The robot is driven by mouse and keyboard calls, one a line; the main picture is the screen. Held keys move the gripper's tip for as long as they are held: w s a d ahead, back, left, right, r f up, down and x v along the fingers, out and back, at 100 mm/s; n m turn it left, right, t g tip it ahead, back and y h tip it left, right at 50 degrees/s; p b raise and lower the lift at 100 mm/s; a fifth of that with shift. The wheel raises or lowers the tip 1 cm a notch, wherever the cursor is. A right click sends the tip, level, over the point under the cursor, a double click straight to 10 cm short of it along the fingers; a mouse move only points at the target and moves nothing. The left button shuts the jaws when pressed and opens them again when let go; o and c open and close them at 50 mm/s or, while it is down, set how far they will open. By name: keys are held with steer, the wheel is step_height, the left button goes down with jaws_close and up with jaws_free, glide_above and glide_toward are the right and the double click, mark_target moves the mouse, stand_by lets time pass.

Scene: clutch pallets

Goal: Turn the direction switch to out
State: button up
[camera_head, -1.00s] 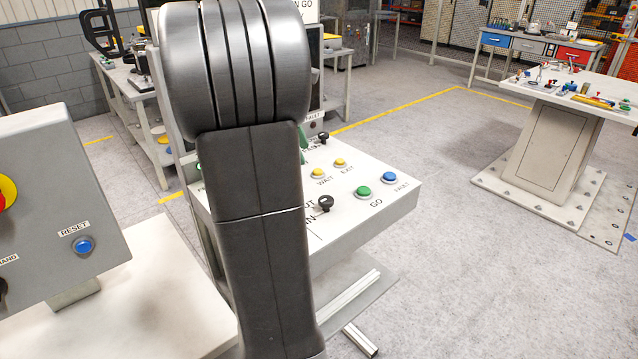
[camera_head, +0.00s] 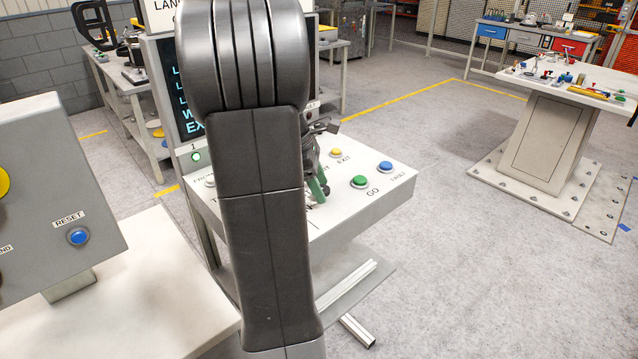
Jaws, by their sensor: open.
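The white control panel (camera_head: 345,205) stands in the middle, behind my dark arm. My gripper (camera_head: 317,190) shows just right of the arm, with its greenish fingers pointing down close to the panel top, left of the green GO button (camera_head: 359,182). The black direction switch by the OUT and IN lettering is hidden now behind the gripper and arm. I cannot tell whether the fingers touch it or are around it. The gripper is open.
A yellow button (camera_head: 336,153) and a blue FAULT button (camera_head: 385,166) sit near the gripper on the panel. A screen (camera_head: 186,100) rises behind it. A grey box with a RESET button (camera_head: 78,236) stands at left.

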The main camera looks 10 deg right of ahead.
steer(key=c, duration=1)
steer(key=shift+o, duration=0.2)
steer(key=shift+r+m+p, duration=0.1)
steer(key=shift+m+p, duration=0.2)
steer(key=shift+p, duration=0.05)
steer(key=shift+w+r+m+g+p, duration=0.15)
steer(key=shift+m+g+p, duration=0.25)
steer(key=shift+m+p, duration=0.55)
steer(key=shift+m+g+y+p, duration=0.3)
steer(key=shift+m+g+p, duration=0.2)
steer(key=shift+m+p, duration=0.75)
steer(key=m+y+p, duration=0.1)
steer(key=m+p, duration=0.1)
steer(key=m, duration=0.1)
steer(key=shift+w+d+g, duration=0.15)
steer(key=shift+g, duration=0.25)
steer(key=shift+d+m+g+y+p, duration=0.15)
steer(key=shift+m+y+p, duration=0.3)
steer(key=shift+m, duration=0.55)
steer(key=shift+a+m+g+y+p, duration=0.2)
steer(key=shift+m+p, duration=0.35)
steer(key=shift+m, duration=0.45)
steer(key=shift+f, duration=0.2)
